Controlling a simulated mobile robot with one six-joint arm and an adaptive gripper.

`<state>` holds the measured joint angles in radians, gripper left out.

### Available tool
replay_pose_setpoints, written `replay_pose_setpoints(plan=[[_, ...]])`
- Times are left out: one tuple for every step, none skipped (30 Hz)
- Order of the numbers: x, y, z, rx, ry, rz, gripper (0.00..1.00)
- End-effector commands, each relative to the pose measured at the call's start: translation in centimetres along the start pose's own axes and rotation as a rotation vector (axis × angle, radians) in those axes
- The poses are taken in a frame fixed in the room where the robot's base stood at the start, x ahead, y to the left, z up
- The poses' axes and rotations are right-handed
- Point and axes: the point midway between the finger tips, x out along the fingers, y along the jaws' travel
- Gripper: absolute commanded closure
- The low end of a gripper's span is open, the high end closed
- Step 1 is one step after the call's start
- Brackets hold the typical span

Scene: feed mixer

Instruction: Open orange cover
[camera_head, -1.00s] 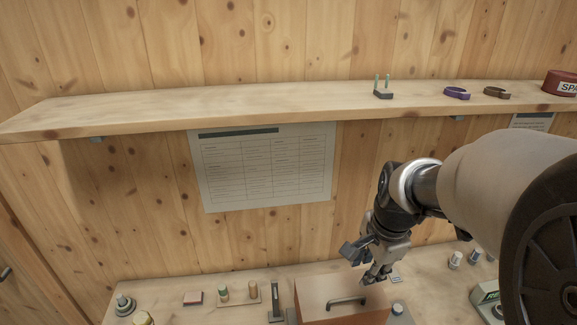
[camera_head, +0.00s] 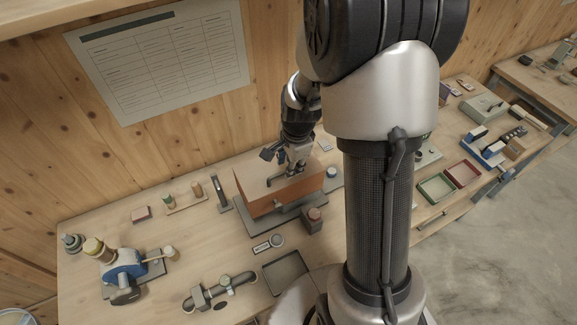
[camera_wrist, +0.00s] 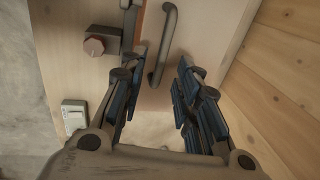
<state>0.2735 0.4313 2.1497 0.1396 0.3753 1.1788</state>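The orange cover (camera_head: 303,188) is a box with an orange front and a pale top, sitting closed on a grey base on the bench. A dark bar handle (camera_wrist: 166,40) stands on its top; in the head view the handle (camera_head: 277,179) is partly hidden by my gripper. My gripper (camera_head: 286,165) points down at the cover's top. In the wrist view my gripper (camera_wrist: 161,67) is open, its blue-padded fingers apart on either side of the handle's near end. I cannot tell whether the fingers touch the handle.
A red-topped block (camera_head: 313,219) stands in front of the cover. A grey tray (camera_head: 287,273), a pipe fitting (camera_head: 221,289) and a blue pump (camera_head: 124,267) lie on the bench. Green and red bins (camera_head: 436,188) are to the right. The wooden wall is close behind.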

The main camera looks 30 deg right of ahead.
Motion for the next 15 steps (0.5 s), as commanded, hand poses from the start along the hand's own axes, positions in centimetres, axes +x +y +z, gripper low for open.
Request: replay_pose_setpoints(plan=[[0.8,0.0,0.0,0.0,-0.001,0.002,0.7],[1.1,0.0,0.0,0.0,-0.001,0.001,0.7],[1.5,0.0,0.0,0.0,0.0,0.001,0.7],[1.7,0.0,0.0,0.0,0.0,0.0,0.7],[1.9,0.0,0.0,0.0,0.0,0.0,0.7],[2.1,0.0,0.0,0.0,0.0,-0.001,0.7],[2.2,-0.1,0.0,0.0,0.001,-0.001,0.7],[2.2,-0.1,0.0,0.0,0.001,-0.001,0.7],[2.3,-0.1,0.0,-0.001,0.001,-0.001,0.7],[2.3,-0.1,0.0,-0.001,0.001,-0.001,0.7],[2.3,-0.1,0.0,-0.001,0.001,-0.001,0.7],[2.3,-0.1,0.0,-0.001,0.001,-0.002,0.7],[2.3,-0.1,0.0,-0.001,0.001,-0.002,0.7],[2.3,-0.1,0.0,0.0,0.001,-0.001,0.7],[2.3,-0.1,0.0,-0.001,0.001,-0.001,0.7]])
